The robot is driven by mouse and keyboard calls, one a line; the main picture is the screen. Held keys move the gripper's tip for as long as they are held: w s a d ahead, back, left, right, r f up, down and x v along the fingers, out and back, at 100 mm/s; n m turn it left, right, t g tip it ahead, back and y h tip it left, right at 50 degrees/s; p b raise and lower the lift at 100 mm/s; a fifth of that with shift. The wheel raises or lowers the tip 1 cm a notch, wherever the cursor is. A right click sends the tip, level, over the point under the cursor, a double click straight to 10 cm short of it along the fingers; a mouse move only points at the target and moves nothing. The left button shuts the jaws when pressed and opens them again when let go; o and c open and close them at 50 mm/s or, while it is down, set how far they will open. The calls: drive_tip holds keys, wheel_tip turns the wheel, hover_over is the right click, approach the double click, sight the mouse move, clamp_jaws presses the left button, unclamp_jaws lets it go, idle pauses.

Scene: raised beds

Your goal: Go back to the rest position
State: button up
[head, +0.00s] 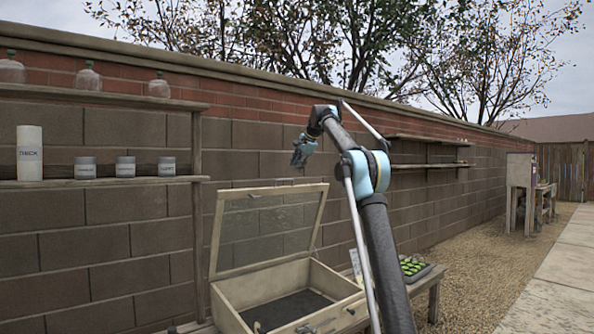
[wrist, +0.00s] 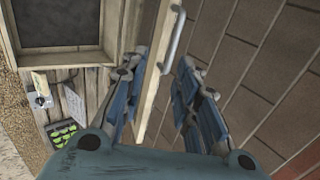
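My gripper (head: 303,151) is raised in front of the brick wall, above the open lid of the wooden cold frame. In the wrist view its two blue fingers (wrist: 161,62) stand apart with a gap between them. It is open and appears to hold nothing. The wooden lid (head: 318,222) with a clear pane stands tilted up. Its edge (wrist: 156,90) and a grey bar handle (wrist: 173,42) show beyond the fingers in the wrist view. The box of the cold frame (head: 232,311) has a dark inside.
A seedling tray (head: 415,268) sits on the bench right of the box; it also shows in the wrist view (wrist: 62,135). The brick wall (head: 150,235) runs close behind. Left shelves (head: 100,183) hold jars and a white cylinder. A gravel path lies right.

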drive_tip(key=s+d+f+n+h, duration=0.15)
drive_tip(key=s+d+f, duration=0.35)
drive_tip(key=s, duration=0.6)
drive_tip(key=s+d+f+n+g, duration=0.1)
drive_tip(key=s+d+f+n, duration=0.15)
drive_tip(key=s+d, duration=0.55)
drive_tip(key=s+d+f+n+h, duration=0.1)
drive_tip(key=s+d+f, duration=0.35)
drive_tip(key=s, duration=0.85)
drive_tip(key=s+d+f+n+g+h, duration=0.1)
drive_tip(key=s+d+f, duration=0.2)
drive_tip(key=s+f, duration=0.9)
drive_tip(key=s+d+f+n, duration=0.2)
drive_tip(key=s+d+f, duration=0.1)
drive_tip(key=s+f, duration=0.9)
drive_tip(key=s+d+f+n+g+h, duration=0.1)
drive_tip(key=s+d+f+n, duration=0.1)
drive_tip(key=s+f, duration=1)
drive_tip(key=shift+d+f+g+h, duration=0.3)
drive_tip(key=shift+d+f+h, duration=0.1)
drive_tip(key=shift+f, duration=0.15)
drive_tip(key=shift+w+f, duration=0.2)
drive_tip(key=shift+w, duration=0.25)
